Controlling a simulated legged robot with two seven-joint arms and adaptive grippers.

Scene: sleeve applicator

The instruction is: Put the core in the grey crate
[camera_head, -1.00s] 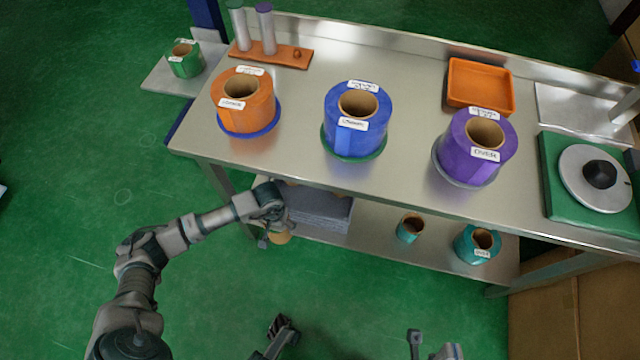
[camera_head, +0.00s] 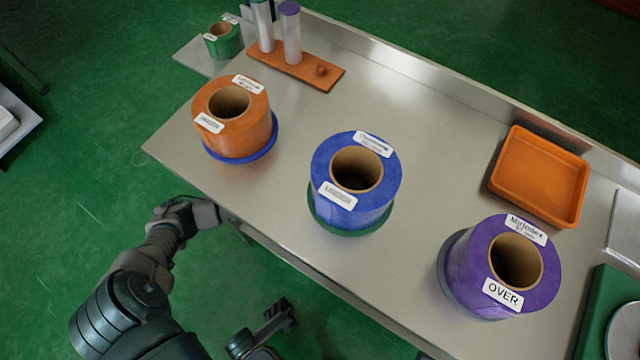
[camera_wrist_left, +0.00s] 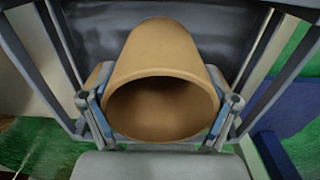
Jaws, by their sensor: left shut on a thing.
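My left gripper (camera_wrist_left: 160,112) is shut on a plain brown cardboard core (camera_wrist_left: 165,50), one finger on each side of it. The core's open end faces the wrist camera. A dark grey surface (camera_wrist_left: 90,25) lies behind the core; I cannot tell whether it is the grey crate. The grey crate cannot be made out in the head view now.
On the steel table (camera_head: 270,200) stand an orange roll (camera_head: 255,130), a blue roll (camera_head: 385,195) and a purple roll (camera_head: 470,245). An orange tray (camera_head: 540,175) and an orange peg board (camera_head: 295,68) lie farther back. The table's near edge is beside my left arm.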

